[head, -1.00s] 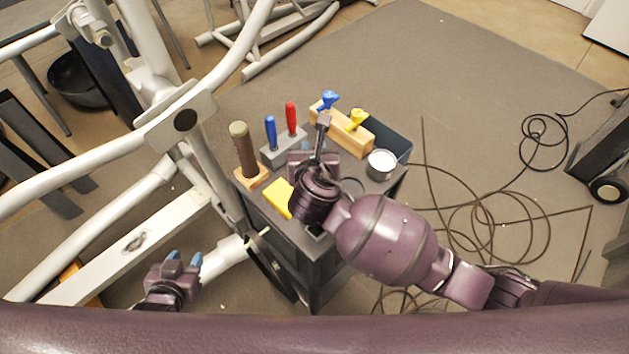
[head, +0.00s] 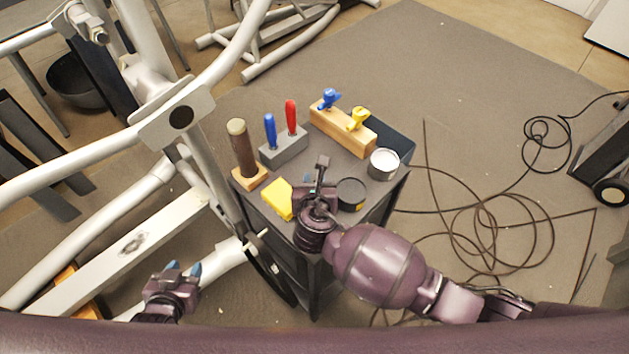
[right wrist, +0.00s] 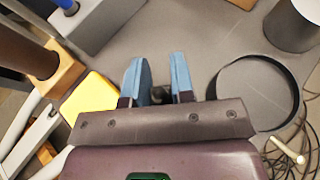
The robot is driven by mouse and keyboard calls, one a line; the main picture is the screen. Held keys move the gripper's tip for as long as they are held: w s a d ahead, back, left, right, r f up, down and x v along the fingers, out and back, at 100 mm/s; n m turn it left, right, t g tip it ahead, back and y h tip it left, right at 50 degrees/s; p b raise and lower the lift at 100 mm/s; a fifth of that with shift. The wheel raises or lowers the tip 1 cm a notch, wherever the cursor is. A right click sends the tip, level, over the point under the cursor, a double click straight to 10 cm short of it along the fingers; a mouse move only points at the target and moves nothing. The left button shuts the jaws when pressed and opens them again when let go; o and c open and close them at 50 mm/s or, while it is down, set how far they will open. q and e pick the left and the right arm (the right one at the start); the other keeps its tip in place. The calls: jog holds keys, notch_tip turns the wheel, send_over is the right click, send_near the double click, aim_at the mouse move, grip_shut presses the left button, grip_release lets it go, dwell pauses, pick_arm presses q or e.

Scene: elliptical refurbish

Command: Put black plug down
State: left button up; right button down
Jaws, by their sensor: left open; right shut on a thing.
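The black plug (head: 322,161) is held in my right gripper (head: 320,178), above the front part of the dark cart top (head: 345,163). In the right wrist view, the blue fingers of my right gripper (right wrist: 160,75) are closed around a small dark part of the plug (right wrist: 159,94). The rest of it is hidden by the gripper body. I cannot tell whether the plug touches the cart top. My left gripper (head: 183,267) is open and empty, low at the left beside the white machine frame, away from the cart.
Around the right gripper stand a yellow sponge-like block (head: 277,199), a round black container (head: 351,195), a white-topped can (head: 384,164), a grey holder (head: 284,149) with blue and red tools, a wooden block (head: 342,130) and a brown-handled tool (head: 241,148). Mid-cart is clear.

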jog(key=c, duration=1.3)
grip_release()
pick_arm(q)
jog(key=shift+w+r, duration=0.15)
jog(key=shift+w, duration=0.15)
pick_arm(e)
jog(key=o, duration=0.3)
jog(key=shift+s+r, duration=0.15)
jog(key=shift+s, duration=0.1)
pick_arm(q)
jog(key=shift+s+r+p, duration=0.1)
jog(key=shift+r+p, duration=0.7)
jog(key=shift+r, duration=0.1)
pick_arm(e)
jog(key=v, duration=1.1)
jog(key=shift+s+r, duration=0.15)
jog(key=shift+s, duration=0.1)
